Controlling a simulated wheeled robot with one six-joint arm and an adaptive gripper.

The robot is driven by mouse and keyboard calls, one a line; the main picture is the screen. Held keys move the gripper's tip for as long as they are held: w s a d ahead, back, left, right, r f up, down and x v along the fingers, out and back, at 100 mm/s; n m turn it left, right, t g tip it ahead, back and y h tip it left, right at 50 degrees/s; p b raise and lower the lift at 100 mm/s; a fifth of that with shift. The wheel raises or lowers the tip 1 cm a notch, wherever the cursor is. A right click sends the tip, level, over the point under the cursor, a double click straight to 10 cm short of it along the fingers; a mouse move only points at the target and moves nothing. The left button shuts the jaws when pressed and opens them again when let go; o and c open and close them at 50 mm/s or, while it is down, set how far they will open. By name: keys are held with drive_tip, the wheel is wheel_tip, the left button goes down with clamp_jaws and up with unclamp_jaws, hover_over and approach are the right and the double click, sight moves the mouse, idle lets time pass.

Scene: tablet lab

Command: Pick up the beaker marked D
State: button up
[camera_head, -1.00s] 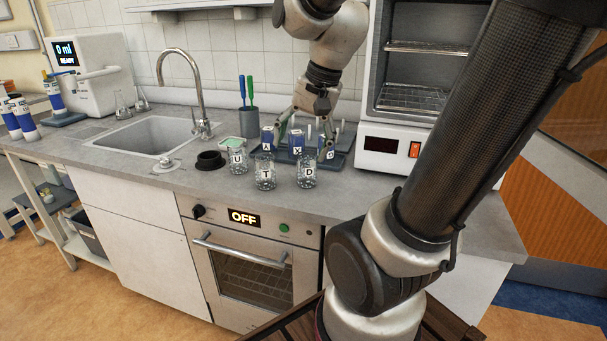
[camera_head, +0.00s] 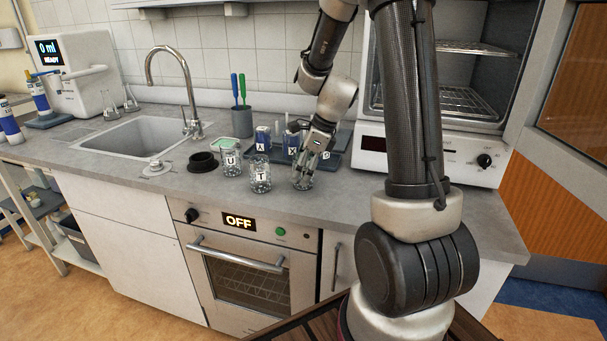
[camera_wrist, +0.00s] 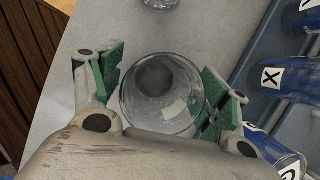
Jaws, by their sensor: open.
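The beaker at the right end of the row of glass beakers, marked D a second ago, stands on the counter (camera_head: 345,205); its label is now hidden. My gripper (camera_head: 305,168) is at this beaker (camera_head: 303,181), pointing down. In the wrist view the beaker (camera_wrist: 160,92) is seen from above, between the green-padded fingers of my open gripper (camera_wrist: 162,95). The left pad is beside its wall and the right pad is close to its rim; I cannot tell if either touches.
Beakers T (camera_head: 260,176) and U (camera_head: 231,163) stand left of it. Blue-labelled containers marked A (camera_head: 262,140) and X (camera_head: 291,146) stand close behind. An oven (camera_head: 435,150) stands at the right. The counter's front right is clear.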

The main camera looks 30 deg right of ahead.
drive_tip(key=shift+w+a+f, duration=0.1)
drive_tip(key=shift+a+f, duration=0.1)
drive_tip(key=shift+f, duration=0.35)
drive_tip(key=c, duration=1.1)
drive_tip(key=shift+c, duration=0.2)
